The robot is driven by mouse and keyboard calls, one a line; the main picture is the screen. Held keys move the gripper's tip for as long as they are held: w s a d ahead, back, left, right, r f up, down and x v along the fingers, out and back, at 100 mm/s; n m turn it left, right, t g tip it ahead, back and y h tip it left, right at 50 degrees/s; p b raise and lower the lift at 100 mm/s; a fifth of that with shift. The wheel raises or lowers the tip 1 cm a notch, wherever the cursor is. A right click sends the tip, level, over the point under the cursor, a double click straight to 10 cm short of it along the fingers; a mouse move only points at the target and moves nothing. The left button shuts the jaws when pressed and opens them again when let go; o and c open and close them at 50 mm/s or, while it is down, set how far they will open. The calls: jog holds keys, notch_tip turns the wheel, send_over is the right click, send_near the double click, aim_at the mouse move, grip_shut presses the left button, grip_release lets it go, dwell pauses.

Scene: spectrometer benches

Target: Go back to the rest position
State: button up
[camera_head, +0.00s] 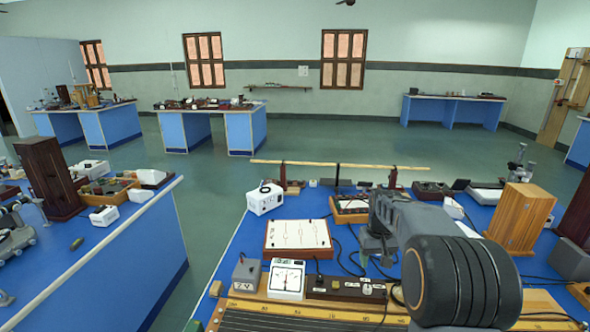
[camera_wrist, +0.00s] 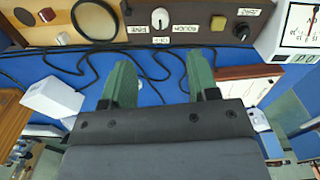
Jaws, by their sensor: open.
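My gripper (camera_wrist: 160,74) shows in the wrist view as two green fingers spread apart, with nothing between them. Blue bench top and dark cables lie beyond the fingertips. In the head view my grey arm reaches from the lower right over the bench, and my gripper (camera_head: 366,257) is small and partly hidden at its end. It is above the bench, near a dark control box with knobs (camera_head: 345,287). This box also shows along the top of the wrist view (camera_wrist: 185,22).
A white meter (camera_head: 287,279), a small grey box (camera_head: 246,274), a white panel (camera_head: 297,236) and a white power box (camera_head: 265,199) stand left of my arm. A wooden cabinet (camera_head: 519,218) stands to the right. Loose cables lie around. Floor separates this bench from the left bench (camera_head: 110,258).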

jog(key=s+a+r+t, duration=0.1)
jog(key=s+a, duration=0.4)
jog(key=s, duration=0.5)
jog(key=s+a+r+t, duration=0.2)
jog(key=s+a, duration=0.3)
jog(key=s, duration=0.6)
jog(key=shift+a+r+t, duration=0.2)
jog(key=shift+r+t, duration=0.1)
jog(key=shift+t, duration=0.2)
